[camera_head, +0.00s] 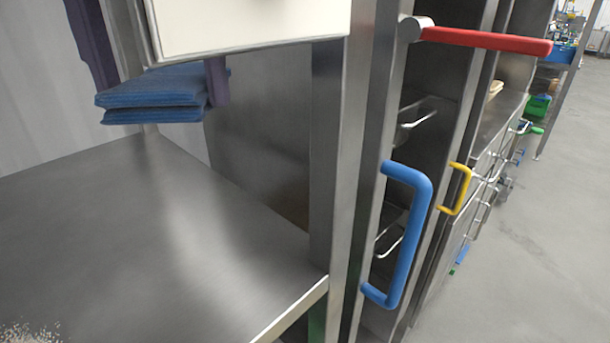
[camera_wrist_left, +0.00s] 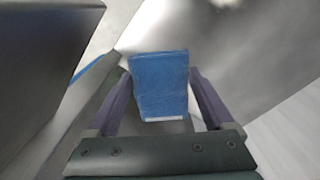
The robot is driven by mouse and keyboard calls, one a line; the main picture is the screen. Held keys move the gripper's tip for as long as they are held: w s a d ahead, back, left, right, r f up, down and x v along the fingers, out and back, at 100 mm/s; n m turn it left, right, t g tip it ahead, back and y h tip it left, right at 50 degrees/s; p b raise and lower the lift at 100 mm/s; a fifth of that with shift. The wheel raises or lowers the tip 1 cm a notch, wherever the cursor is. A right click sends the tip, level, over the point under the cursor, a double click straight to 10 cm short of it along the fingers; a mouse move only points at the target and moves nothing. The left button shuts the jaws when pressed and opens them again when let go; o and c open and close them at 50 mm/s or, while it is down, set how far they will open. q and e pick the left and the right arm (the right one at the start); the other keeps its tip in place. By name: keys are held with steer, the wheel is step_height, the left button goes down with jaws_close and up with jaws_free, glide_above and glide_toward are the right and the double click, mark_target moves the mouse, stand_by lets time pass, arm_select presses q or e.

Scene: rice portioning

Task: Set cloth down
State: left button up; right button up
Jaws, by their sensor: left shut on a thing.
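A folded blue cloth (camera_head: 150,98) hangs in the upper left of the head view. It also shows in the middle of the left wrist view (camera_wrist_left: 160,85). My left gripper (camera_head: 158,84) is shut on the cloth, with a purple finger at each side of it; both fingers also show in the wrist view (camera_wrist_left: 160,92). The cloth is level and appears to be above the bare steel tabletop (camera_head: 140,210), near its far edge; I see no clear contact. My right gripper is not in view.
A steel post (camera_head: 338,150) stands at the tabletop's right corner. Beyond it are a blue handle (camera_head: 415,235), a red handle (camera_head: 485,40) and a yellow handle (camera_head: 460,190). Pale speckled grains (camera_head: 30,334) show at the bottom left. Most of the tabletop is clear.

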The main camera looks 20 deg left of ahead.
arm_select(q)
steer(key=b, duration=0.3)
glide_above(211, 283)
step_height(211, 283, down, 15)
steer(key=shift+s+r, duration=0.1)
steer(key=shift+r, duration=0.05)
step_height(211, 283, down, 4)
steer(key=shift+f, duration=0.2)
steer(key=shift+f, duration=0.2)
steer(key=o, duration=1.1)
steer(key=shift+r, duration=0.1)
steer(key=shift+c, duration=0.2)
steer(key=shift+r+p, duration=0.15)
steer(key=shift+p, duration=0.15)
step_height(211, 283, up, 12)
